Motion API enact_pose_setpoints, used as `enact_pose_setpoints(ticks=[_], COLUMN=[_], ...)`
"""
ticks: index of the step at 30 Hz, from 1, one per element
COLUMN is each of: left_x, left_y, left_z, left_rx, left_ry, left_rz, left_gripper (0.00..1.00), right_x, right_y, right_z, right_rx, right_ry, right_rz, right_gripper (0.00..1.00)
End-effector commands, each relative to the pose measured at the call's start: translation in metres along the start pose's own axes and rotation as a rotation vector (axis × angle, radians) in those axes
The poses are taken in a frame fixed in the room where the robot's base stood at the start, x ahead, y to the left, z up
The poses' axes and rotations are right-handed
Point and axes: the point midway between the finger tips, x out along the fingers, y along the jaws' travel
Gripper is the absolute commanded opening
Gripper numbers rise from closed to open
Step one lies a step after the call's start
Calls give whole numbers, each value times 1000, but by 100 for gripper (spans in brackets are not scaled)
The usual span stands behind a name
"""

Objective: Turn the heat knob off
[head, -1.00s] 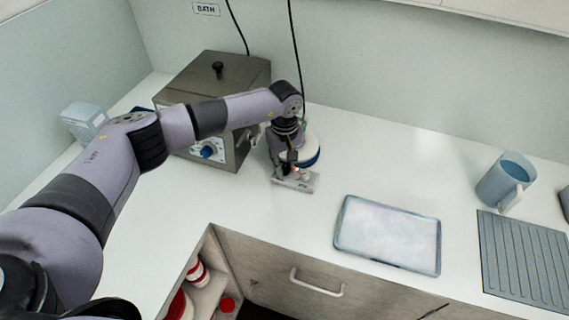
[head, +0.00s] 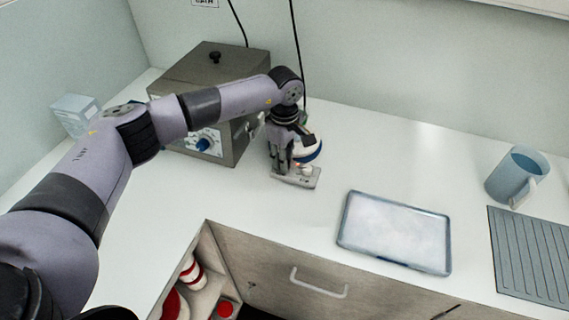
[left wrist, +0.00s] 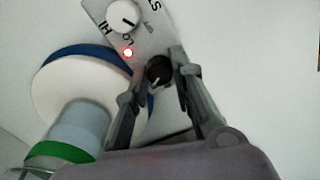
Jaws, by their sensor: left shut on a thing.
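A small grey control panel (head: 309,184) sits on the white counter, at the front of a round white-and-blue unit (head: 312,150). In the left wrist view the panel (left wrist: 146,37) carries a white knob (left wrist: 122,15) near the letters HI and LO, a lit red light (left wrist: 128,52) and a small black knob (left wrist: 158,72). My left gripper (head: 283,170) reaches down at the panel; in the left wrist view its fingers (left wrist: 160,75) are shut on the black knob. The black knob's own label is hidden or unreadable. My right gripper is not in view.
A metal bath box (head: 212,75) with a blue knob (head: 203,144) stands behind my left arm. A shallow tray (head: 395,232), a blue mug (head: 517,176) and a ridged grey mat (head: 532,258) lie to the right.

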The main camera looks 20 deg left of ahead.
Motion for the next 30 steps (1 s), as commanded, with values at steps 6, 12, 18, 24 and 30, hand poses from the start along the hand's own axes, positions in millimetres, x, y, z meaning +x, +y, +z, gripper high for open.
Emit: enact_pose_setpoints(ticks=[6,12,18,24,30], left_x=[3,3,2,2,2], left_y=[1,1,0,0,0], left_z=[0,0,0,0,0], left_rx=[-205,-395,-584,-774,-965], left_ry=[0,0,0,-1,-1], left_rz=[4,4,3,3,3], left_gripper=[0,0,0,0,0], right_x=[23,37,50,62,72], right_y=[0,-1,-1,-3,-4], right_z=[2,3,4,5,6], right_rx=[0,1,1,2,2], right_ry=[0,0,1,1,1], right_rz=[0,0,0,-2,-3], right_gripper=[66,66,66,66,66])
